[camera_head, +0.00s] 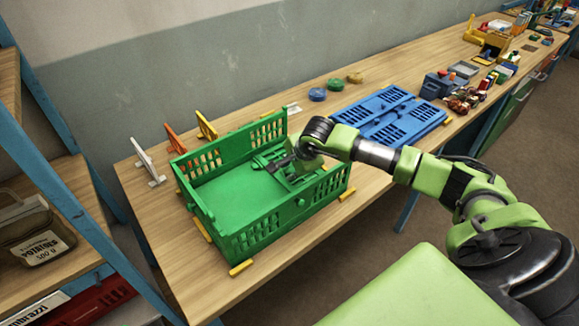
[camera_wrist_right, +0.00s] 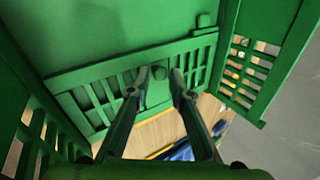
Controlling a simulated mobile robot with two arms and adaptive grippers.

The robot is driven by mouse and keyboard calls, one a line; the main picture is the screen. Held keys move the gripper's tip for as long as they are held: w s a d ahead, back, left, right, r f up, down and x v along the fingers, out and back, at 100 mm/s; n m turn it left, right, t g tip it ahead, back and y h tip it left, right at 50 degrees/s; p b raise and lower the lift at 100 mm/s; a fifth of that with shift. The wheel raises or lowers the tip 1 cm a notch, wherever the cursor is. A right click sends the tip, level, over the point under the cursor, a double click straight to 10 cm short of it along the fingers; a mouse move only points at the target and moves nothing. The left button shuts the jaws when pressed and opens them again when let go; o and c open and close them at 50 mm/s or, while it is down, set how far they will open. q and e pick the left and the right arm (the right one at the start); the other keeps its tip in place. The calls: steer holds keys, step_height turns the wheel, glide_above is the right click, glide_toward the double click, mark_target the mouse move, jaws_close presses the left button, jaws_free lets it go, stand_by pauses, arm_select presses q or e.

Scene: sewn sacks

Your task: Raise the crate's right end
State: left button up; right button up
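My right gripper (camera_head: 284,163) reaches in over this end. In the wrist view its two fingers (camera_wrist_right: 160,78) are apart, on either side of the knob; whether they touch the panel is unclear. My left gripper is not in view.
A folded blue crate (camera_head: 388,117) lies to the right. Yellow blocks (camera_head: 241,267) lie around the green crate's foot. White, orange and yellow stands (camera_head: 147,162) are behind it. Blue, green and yellow discs (camera_head: 317,94) lie at the back. A blue rack (camera_head: 60,185) stands at the left.

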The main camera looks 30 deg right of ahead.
steer(key=shift+w+f, duration=0.1)
steer(key=shift+f, duration=0.1)
jaws_close()
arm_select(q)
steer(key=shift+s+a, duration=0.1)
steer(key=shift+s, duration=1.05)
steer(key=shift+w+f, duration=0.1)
